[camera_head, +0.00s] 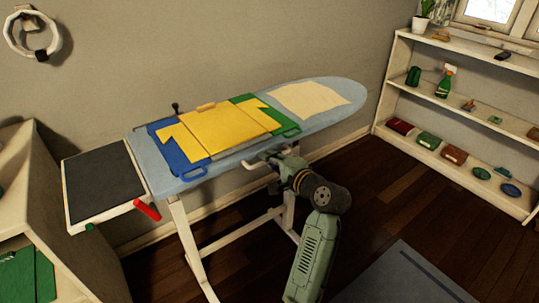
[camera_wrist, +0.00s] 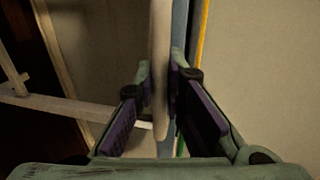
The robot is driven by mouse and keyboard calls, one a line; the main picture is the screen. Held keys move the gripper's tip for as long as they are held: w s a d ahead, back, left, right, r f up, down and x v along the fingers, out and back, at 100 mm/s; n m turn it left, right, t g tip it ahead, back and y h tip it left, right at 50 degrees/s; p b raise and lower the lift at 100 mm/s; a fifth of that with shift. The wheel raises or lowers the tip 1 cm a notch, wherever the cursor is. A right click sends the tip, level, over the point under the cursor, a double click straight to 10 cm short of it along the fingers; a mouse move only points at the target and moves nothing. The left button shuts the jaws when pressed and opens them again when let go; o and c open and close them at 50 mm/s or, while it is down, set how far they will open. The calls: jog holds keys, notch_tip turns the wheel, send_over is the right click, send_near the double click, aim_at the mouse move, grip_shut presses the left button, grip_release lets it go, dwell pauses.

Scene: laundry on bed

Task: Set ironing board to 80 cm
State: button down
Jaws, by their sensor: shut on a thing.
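The ironing board (camera_head: 318,84) stands by the wall on white legs (camera_head: 190,245), with a light blue top. My gripper (camera_head: 270,158) is at the board's near long edge, just under the top. In the wrist view, my gripper (camera_wrist: 161,85) is shut on a pale lever (camera_wrist: 160,50), with one finger on each side of it. A pale piece of it (camera_head: 250,165) shows beside the gripper in the head view. The lever's far end and its mounting are hidden. The board's height cannot be read.
A yellow, blue and green folding panel (camera_head: 215,132) and a cream cloth (camera_head: 308,98) lie on the board. A dark rest (camera_head: 100,182) with a red handle (camera_head: 148,210) is at its left end. A shelf (camera_head: 455,110) stands right, a cabinet (camera_head: 45,160) left. A grey rug (camera_head: 405,280) lies in front.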

jog(key=shift+f, duration=0.5)
jog(key=c, duration=1.8)
grip_release()
jog(key=shift+o, duration=0.7)
jog(key=shift+r, duration=0.15)
jog(key=shift+r, duration=0.1)
jog(key=v, duration=1.2)
